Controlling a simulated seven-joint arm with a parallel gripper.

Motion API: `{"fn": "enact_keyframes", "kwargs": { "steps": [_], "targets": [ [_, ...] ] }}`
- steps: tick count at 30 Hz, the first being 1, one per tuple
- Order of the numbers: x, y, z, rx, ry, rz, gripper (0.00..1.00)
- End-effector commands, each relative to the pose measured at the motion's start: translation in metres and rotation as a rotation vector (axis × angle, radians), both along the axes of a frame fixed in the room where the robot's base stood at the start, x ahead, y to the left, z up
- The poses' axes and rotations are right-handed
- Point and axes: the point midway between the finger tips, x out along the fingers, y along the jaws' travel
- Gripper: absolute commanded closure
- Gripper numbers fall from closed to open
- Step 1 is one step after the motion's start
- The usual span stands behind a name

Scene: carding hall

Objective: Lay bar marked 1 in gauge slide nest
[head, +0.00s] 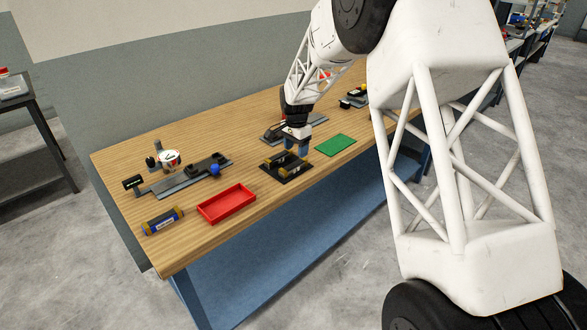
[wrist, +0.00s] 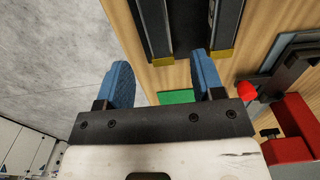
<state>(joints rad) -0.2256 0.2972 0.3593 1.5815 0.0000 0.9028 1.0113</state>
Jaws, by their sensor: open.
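Two dark bars with yellow ends lie side by side on a black holder (head: 284,178) near the bench's front edge; their marks are too small to read. In the wrist view they show as a left bar (wrist: 153,28) and a right bar (wrist: 228,25). A grey slide fixture (head: 180,184) with a round dial (head: 169,158) and a blue knob (head: 214,169) stands at the left; I cannot make out its nest clearly. My gripper (head: 303,148) is open and empty, just right of the holder, fingers downward. In the wrist view the fingers (wrist: 163,80) are apart.
A red tray (head: 246,203) lies left of the holder, and a blue bar with yellow ends (head: 162,221) lies farther left. A green mat (head: 335,145) lies to the right. Another grey fixture (head: 272,134) stands behind the holder. A red knob (wrist: 247,90) shows right of my fingers.

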Motion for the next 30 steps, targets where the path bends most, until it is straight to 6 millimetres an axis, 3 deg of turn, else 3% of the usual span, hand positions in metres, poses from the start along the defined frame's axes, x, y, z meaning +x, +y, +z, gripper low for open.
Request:
{"fn": "enact_keyframes", "kwargs": {
  "steps": [6, 19, 30],
  "targets": [
    [-0.001, 0.000, -0.015, -0.001, 0.002, 0.000, 0.38],
    [-0.001, 0.000, -0.020, 0.000, 0.001, 0.000, 0.38],
    [-0.004, 0.002, -0.057, -0.001, 0.002, 0.000, 0.38]
  ]
}}
